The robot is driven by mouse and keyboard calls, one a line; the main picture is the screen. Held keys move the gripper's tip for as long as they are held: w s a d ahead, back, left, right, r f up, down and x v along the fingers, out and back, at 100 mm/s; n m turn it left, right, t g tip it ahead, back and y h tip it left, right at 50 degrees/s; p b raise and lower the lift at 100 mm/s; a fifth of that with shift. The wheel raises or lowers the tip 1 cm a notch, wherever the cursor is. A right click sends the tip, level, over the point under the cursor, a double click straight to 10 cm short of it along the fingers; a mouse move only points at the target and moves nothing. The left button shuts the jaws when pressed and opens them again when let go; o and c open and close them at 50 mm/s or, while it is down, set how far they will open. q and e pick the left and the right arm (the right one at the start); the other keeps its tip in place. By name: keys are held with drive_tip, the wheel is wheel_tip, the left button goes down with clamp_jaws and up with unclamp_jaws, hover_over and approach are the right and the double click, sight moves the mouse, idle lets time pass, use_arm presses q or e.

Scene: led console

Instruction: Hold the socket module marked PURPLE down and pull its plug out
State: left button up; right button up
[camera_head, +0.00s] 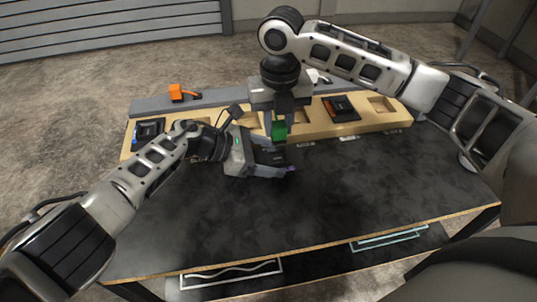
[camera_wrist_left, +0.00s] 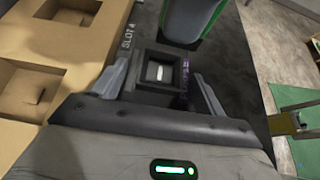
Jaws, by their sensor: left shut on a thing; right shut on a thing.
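The black socket module (camera_wrist_left: 150,88) sits between the fingers of my left gripper (camera_wrist_left: 160,80), on the dark table top beside the wooden rack. A purple mark (camera_wrist_left: 185,75) shows on its side. Its square socket faces up and looks empty, with a small light patch inside. In the head view my left gripper (camera_head: 277,160) is shut on the module (camera_head: 268,157), which is partly hidden. My right gripper (camera_head: 280,122) points down just above and is shut on a green plug (camera_head: 279,131). The plug is apart from the socket; its green edge (camera_wrist_left: 211,22) also shows in the wrist view.
The wooden rack (camera_head: 350,128) with square slots runs along the table's back; two other dark modules (camera_head: 149,130) (camera_head: 341,107) sit in it. An orange piece (camera_head: 178,93) stands on the grey strip behind. The table's front (camera_head: 250,220) is clear.

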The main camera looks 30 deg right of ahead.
use_arm(q)
drive_tip(key=shift+a+f, duration=0.1)
drive_tip(key=shift+f, duration=0.1)
drive_tip(key=o, duration=1.1)
drive_tip(key=shift+o, duration=0.2)
drive_tip(key=shift+r, duration=0.1)
